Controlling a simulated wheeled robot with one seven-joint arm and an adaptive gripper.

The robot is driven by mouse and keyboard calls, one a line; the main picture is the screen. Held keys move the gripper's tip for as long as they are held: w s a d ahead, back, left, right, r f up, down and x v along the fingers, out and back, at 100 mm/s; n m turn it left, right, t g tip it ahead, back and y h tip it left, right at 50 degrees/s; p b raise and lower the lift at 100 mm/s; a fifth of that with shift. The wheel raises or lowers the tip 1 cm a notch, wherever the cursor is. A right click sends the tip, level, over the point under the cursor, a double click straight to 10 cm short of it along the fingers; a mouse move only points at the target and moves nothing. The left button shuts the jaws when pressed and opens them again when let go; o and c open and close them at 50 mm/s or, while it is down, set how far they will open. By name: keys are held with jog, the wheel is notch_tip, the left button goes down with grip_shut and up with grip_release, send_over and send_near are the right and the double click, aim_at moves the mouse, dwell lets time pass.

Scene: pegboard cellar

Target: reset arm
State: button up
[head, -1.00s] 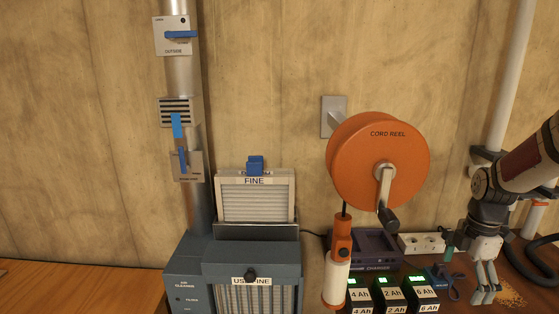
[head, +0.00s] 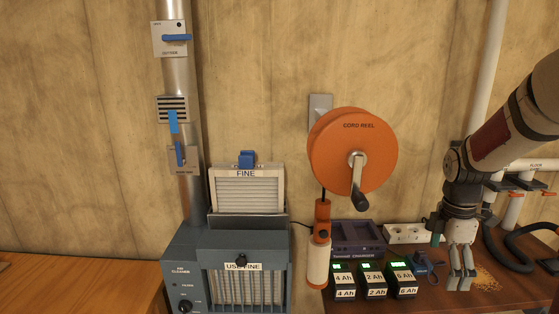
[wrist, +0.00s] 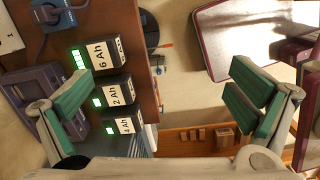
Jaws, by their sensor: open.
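My gripper (head: 460,278) hangs at the right in the head view, fingers pointing down, over the right part of the brown bench (head: 440,303). In the wrist view my gripper (wrist: 160,107) shows its two green-padded fingers wide apart, with nothing between them. The several batteries, marked 4 Ah (head: 344,281), 2 Ah (head: 373,279) and 6 Ah (head: 402,279), stand on the bench left of it with green lights lit. They also show in the wrist view beside the left finger.
An orange cord reel (head: 340,155) with a crank juts from the wall. The charger (head: 357,240) and a white socket strip (head: 407,233) sit behind the batteries. A blue-grey air cleaner (head: 190,268) stands left. A dark hose (head: 530,255) lies at right.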

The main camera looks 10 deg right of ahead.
jog(key=a+r+m+h, duration=0.1)
jog(key=a+r+m, duration=0.2)
jog(key=a+r, duration=0.5)
jog(key=s+a+r+m+t+y, duration=0.1)
jog(key=s+a+m, duration=0.4)
jog(key=a, duration=0.5)
jog(key=s+a+r+m+t, duration=0.4)
jog(key=s+a+r+m, duration=0.1)
jog(key=a, duration=0.6)
jog(key=s+r, duration=0.1)
jog(key=s, duration=0.1)
jog(key=shift+s+y, duration=0.35)
jog(key=shift+y, duration=0.05)
